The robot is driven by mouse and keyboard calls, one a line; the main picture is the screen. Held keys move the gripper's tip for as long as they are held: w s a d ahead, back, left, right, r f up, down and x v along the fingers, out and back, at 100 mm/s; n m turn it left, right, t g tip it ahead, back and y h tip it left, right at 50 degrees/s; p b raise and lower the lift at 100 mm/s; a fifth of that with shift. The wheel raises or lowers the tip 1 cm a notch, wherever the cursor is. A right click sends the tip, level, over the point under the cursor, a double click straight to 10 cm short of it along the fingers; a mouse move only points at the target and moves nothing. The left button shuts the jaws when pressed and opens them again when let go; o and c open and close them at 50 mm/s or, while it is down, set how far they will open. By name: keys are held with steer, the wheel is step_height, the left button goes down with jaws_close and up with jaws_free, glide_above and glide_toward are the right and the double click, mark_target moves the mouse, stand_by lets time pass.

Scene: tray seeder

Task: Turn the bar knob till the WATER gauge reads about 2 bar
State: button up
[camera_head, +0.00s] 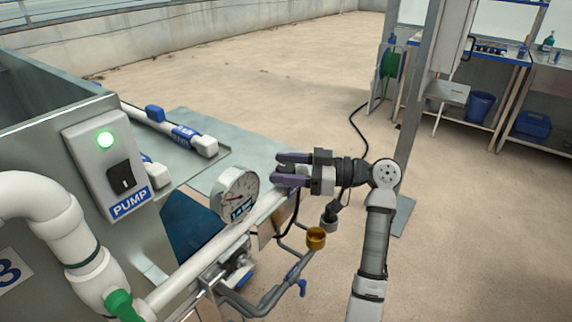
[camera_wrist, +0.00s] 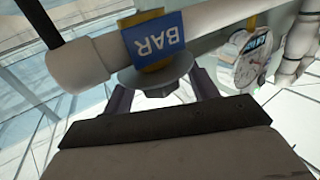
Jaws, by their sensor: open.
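The water gauge (camera_head: 235,193), a round white dial, stands on the white pipe in the head view; its fine reading is too small to tell. It also shows tilted at the right of the wrist view (camera_wrist: 246,62). The grey bar knob (camera_wrist: 157,80) sits below a blue BAR label (camera_wrist: 155,39) on the pipe in the wrist view. My gripper (camera_head: 278,169) is open beyond the gauge at the pipe's far end. In the wrist view its two fingers (camera_wrist: 162,95) lie on either side of the knob; contact is unclear. The knob is hidden in the head view.
A grey PUMP box (camera_head: 108,155) with a lit green lamp and black switch stands at the left. A brass cup-shaped fitting (camera_head: 316,238) and thin pipes lie below my gripper. A metal post (camera_head: 418,100) and benches stand behind right. The floor behind is open.

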steer(key=shift+c, duration=0.2)
steer(key=c, duration=1)
steer(key=shift+o, duration=0.2)
steer(key=shift+f+m+t+b, duration=0.1)
steer(key=shift+m+t+b, duration=0.2)
steer(key=shift+t+b, duration=0.1)
steer(key=shift+a+f+m+t+h+b, duration=0.1)
steer(key=shift+m+t+h+b, duration=0.2)
steer(key=shift+m+t+b, duration=0.45)
steer(key=m+t+h+b, duration=0.1)
steer(key=m+t, duration=0.1)
steer(key=t, duration=0.2)
steer(key=m+t+h+b, duration=0.1)
steer(key=m+t+h, duration=0.2)
steer(key=t, duration=0.1)
steer(key=shift+r+m+t+h, duration=0.2)
steer(key=shift+m+t+h, duration=1.2)
steer(key=shift+h, duration=0.6)
steer(key=shift+m, duration=0.25)
